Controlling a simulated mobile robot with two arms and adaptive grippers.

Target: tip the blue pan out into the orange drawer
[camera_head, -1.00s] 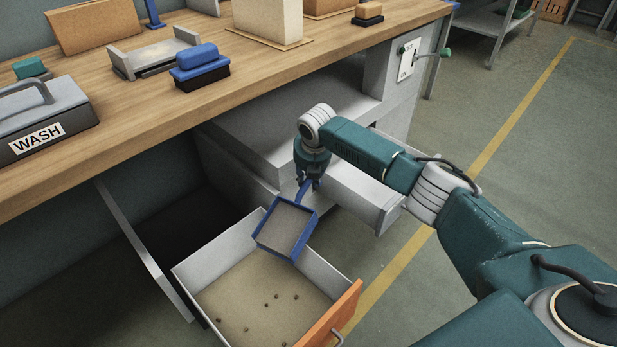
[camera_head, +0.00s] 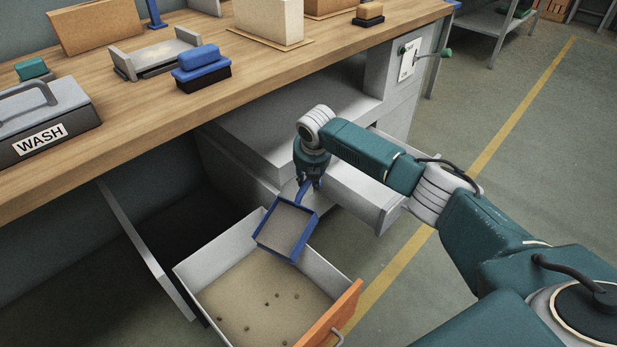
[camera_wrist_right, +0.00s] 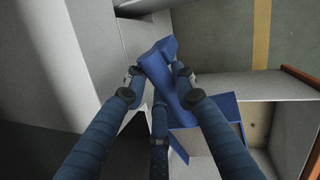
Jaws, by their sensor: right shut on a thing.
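The blue pan (camera_head: 287,228) hangs tilted over the back part of the open orange-fronted drawer (camera_head: 347,312), its handle up. Its inner floor looks grey and bare in the head view. Several small dark bits lie on the drawer's tan floor below the pan. My right gripper (camera_head: 309,183) is shut on the pan's handle, above the drawer's far corner. In the right wrist view the fingers (camera_wrist_right: 155,78) close around the blue handle (camera_wrist_right: 163,72), with part of the pan (camera_wrist_right: 222,105) beyond. The left gripper is not in view.
The wooden bench top (camera_head: 130,130) runs above the drawers, holding a WASH box (camera_head: 40,125) and a blue-topped brush (camera_head: 200,68). Another open drawer (camera_head: 365,195), grey, stands behind my right gripper. A grey panel edge (camera_head: 150,255) lies left of the orange drawer. Floor is free to the right.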

